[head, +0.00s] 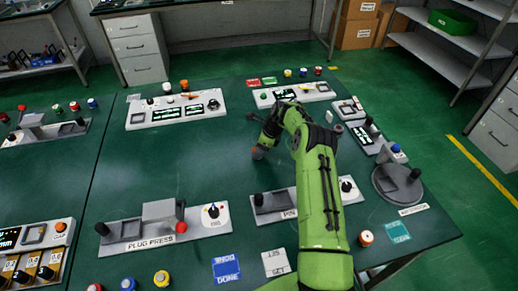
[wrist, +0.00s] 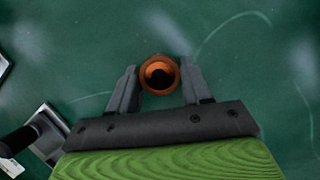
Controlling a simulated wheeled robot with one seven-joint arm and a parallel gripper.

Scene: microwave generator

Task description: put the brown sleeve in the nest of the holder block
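The brown sleeve (wrist: 159,74) is an orange-brown ring with a dark hole, seen end-on in the wrist view. It sits between the two fingertips of my gripper (wrist: 160,80), which touch it on both sides. In the head view the brown sleeve (head: 257,154) shows small at the tip of my gripper (head: 262,147), over bare green table. Whether it touches the table is unclear. I cannot tell which fixture is the holder block; a grey block with a dark recess, labelled PIN (head: 272,204), is partly hidden behind my arm.
The plug press (head: 140,230) stands front left. Control panels (head: 175,110) line the back. A round grey fixture (head: 397,184) stands at the right. The table's middle is clear.

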